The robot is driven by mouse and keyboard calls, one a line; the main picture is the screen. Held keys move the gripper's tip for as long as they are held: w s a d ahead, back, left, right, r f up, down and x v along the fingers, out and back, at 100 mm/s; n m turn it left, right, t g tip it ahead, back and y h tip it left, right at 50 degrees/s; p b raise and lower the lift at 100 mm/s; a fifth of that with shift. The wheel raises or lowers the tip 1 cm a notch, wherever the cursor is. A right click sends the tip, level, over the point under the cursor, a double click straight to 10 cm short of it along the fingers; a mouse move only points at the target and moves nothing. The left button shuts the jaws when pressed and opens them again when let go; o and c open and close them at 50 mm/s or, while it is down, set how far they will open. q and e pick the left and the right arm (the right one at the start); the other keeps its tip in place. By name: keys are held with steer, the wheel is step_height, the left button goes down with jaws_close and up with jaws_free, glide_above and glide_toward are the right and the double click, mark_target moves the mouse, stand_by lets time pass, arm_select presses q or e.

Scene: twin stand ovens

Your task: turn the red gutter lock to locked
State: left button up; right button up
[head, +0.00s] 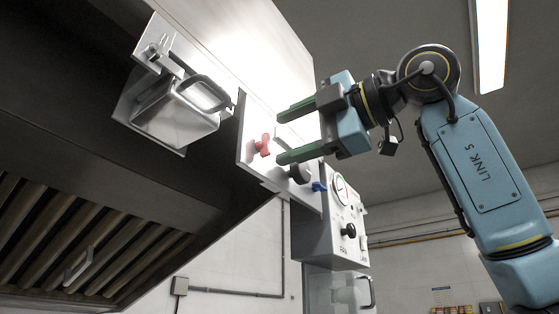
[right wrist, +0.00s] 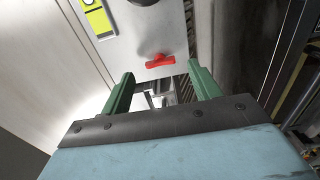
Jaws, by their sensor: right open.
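The red gutter lock (head: 262,145) is a small red turn handle on a pale panel (head: 246,128) at the edge of the hood. In the right wrist view the red lock (right wrist: 160,61) lies crosswise, slightly tilted, just beyond the fingertips and between their lines. My right gripper (head: 281,133) is open, with its two green fingers pointing at the panel from the right. In the right wrist view my right gripper (right wrist: 160,82) has nothing between its fingers, and it looks apart from the lock. My left gripper is in neither view.
A black knob (head: 300,173) and a blue handle (head: 319,186) sit close beside the lock, below the lower finger. A clear box with a dark handle (head: 205,92) juts out at the upper left. A control box with a gauge (head: 341,188) stands below right.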

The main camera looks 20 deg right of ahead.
steer(key=b+v, duration=0.1)
steer(key=v, duration=0.9)
steer(key=shift+s+d, duration=0.25)
steer(key=shift+w, duration=0.1)
